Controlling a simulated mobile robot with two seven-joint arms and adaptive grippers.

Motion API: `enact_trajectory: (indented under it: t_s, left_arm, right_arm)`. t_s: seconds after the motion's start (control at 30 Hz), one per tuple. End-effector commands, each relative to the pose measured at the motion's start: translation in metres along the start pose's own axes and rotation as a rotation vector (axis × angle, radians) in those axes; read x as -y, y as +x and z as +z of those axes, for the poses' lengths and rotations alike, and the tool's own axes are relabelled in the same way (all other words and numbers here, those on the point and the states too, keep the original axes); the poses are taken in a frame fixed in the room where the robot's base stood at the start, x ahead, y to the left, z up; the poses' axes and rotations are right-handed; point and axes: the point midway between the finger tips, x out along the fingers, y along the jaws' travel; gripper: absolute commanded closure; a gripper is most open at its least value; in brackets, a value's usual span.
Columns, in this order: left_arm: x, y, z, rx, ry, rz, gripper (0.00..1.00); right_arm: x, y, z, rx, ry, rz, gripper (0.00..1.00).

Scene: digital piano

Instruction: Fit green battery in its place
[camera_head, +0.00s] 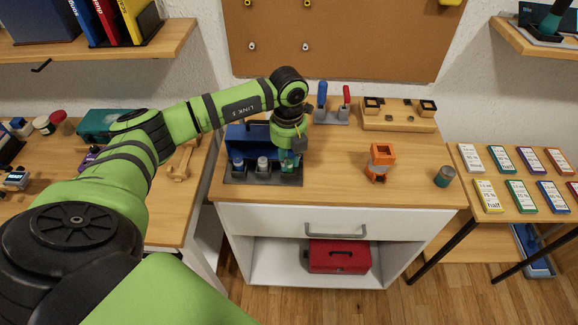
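A dark holder (235,179) with a blue back part (238,140) stands at the left of the white cabinet's wooden top. Two small cylinders, one with a bluish top (238,164) and one greyish (262,163), stand in its left and middle places. A small green piece, which looks like the green battery (287,161), shows at the right place, directly under my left gripper (289,152). The gripper points down there. Its fingers are dark and small, and I cannot tell whether they grip the piece or how deep it sits. My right gripper is out of view.
An orange device (380,162) and a dark cylinder with a teal top (445,176) stand to the right on the wooden top (335,170). A blue-and-red-handled stand (333,108) and a wooden block (398,116) are behind. The middle front is clear.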

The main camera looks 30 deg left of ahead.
Motion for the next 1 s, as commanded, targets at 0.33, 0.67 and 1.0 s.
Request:
enact_trajectory:
  t_s: [0.33,0.67,1.0]
  left_arm:
    - [0.0,-0.002,0.0,0.0,0.0,0.0,1.0]
    - [0.0,-0.012,0.0,0.001,0.0,-0.001,1.0]
    - [0.0,-0.022,0.0,0.001,0.0,-0.001,1.0]
  right_arm:
    - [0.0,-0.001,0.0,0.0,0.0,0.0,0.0]
    - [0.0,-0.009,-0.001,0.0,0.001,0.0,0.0]
    - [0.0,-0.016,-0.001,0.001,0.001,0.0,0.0]
